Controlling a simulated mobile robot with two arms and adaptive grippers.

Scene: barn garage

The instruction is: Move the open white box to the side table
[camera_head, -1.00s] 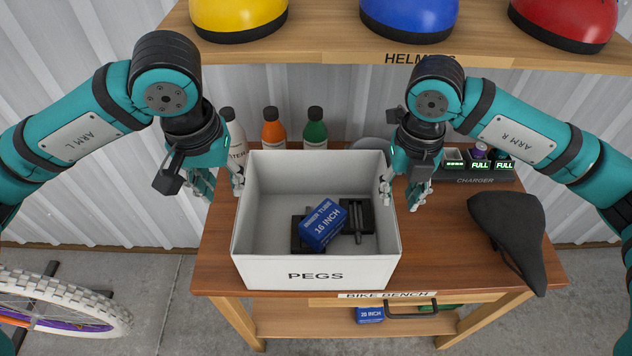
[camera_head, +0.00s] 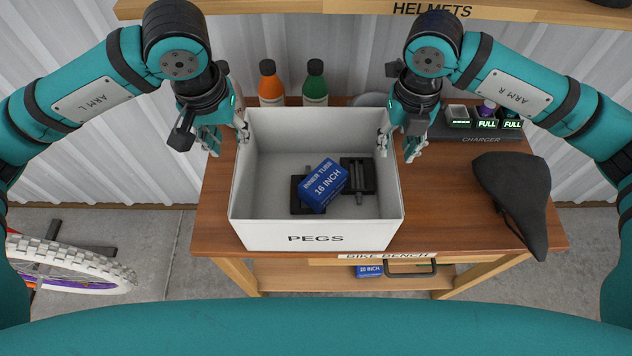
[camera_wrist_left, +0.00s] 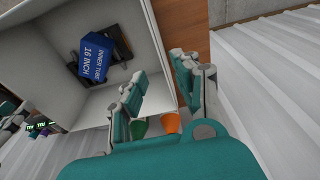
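The open white box (camera_head: 270,236), labelled PEGS, stands on the wooden bike bench (camera_head: 455,215). It holds a blue inner tube carton (camera_head: 325,186) and black pedals (camera_head: 358,175). My left gripper (camera_head: 228,142) straddles the box's left wall, one finger inside and one outside. In the left wrist view the left gripper (camera_wrist_left: 160,78) shows a clear gap between its fingers, with the wall between them. My right gripper (camera_head: 399,147) straddles the right wall in the same way, its fingers apart. No side table can be made out.
Orange (camera_head: 270,83) and green (camera_head: 315,83) bottles stand behind the box. A charger (camera_head: 480,125) and a black bike saddle (camera_head: 515,200) lie to the right. A helmet shelf (camera_head: 300,6) hangs above. A bicycle wheel (camera_head: 80,270) is at lower left on open floor.

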